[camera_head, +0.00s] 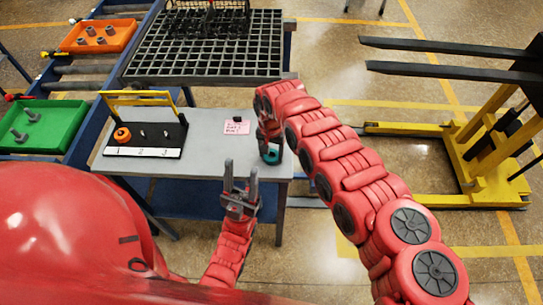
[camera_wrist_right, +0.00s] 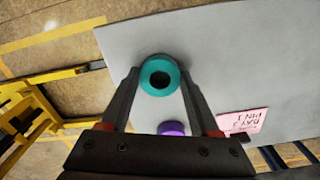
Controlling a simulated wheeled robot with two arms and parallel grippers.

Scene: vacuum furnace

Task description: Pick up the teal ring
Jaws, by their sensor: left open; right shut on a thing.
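The teal ring (camera_wrist_right: 160,75) is between the fingertips of my right gripper (camera_wrist_right: 158,82) in the right wrist view, and the gripper is shut on it. Its dark centre hole faces the camera. In the head view the teal ring (camera_head: 270,156) shows below my right gripper (camera_head: 268,145), at the right end of the grey table (camera_head: 207,155). I cannot tell whether it touches the tabletop. My left gripper (camera_head: 241,172) is open and empty, with its fingers pointing up in the picture near the table's front edge.
A purple round piece (camera_wrist_right: 171,128) shows between the right fingers. A pink note (camera_head: 237,127) lies on the table. A black numbered stand (camera_head: 145,138) with an orange ring (camera_head: 122,135) is at left. A grid rack (camera_head: 210,50) is behind; a yellow forklift (camera_head: 440,180) stands right.

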